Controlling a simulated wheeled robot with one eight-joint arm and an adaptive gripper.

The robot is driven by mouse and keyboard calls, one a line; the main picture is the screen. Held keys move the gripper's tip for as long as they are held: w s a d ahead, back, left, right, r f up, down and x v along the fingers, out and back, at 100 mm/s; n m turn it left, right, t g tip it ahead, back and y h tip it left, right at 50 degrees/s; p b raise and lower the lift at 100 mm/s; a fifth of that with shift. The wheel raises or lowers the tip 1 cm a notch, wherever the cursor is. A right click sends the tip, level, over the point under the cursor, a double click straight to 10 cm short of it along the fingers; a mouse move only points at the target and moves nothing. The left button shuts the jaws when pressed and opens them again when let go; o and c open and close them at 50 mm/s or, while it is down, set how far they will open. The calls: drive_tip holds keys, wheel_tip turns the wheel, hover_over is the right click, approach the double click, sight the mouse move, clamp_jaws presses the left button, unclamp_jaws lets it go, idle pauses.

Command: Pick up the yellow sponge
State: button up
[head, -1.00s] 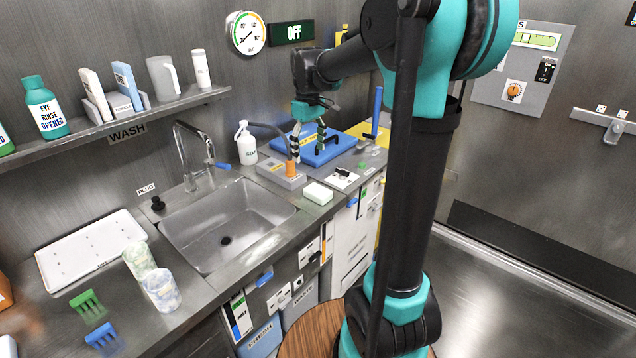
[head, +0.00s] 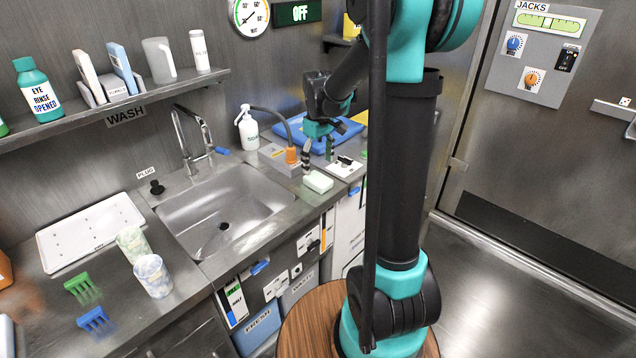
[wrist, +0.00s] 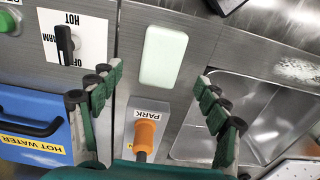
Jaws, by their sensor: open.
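A pale, whitish-green rounded block (head: 318,181) lies flat on the counter by the right corner of the sink; it also shows in the wrist view (wrist: 163,57). It may be the sponge, but it does not look clearly yellow, and I see no other sponge. My gripper (head: 319,154) is just behind and above the block. In the wrist view my gripper (wrist: 160,80) is open and empty, its fingers spread left and right with the block ahead between them, apart from it.
An orange handle on a PARK base (wrist: 146,128) stands between my fingers, close by. The HOT knob panel (head: 344,168) lies to the right, a blue HOT WATER lid (head: 302,137) behind. The steel sink (head: 180,218) is left; a white soap bottle (head: 247,130) stands behind.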

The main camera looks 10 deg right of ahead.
sight(318, 178)
drive_tip(key=shift+s+f, duration=0.1)
drive_tip(key=shift+f, duration=2.95)
drive_tip(key=c, duration=1)
drive_tip(key=shift+c, duration=0.2)
wheel_tip(318, 178, up, 20)
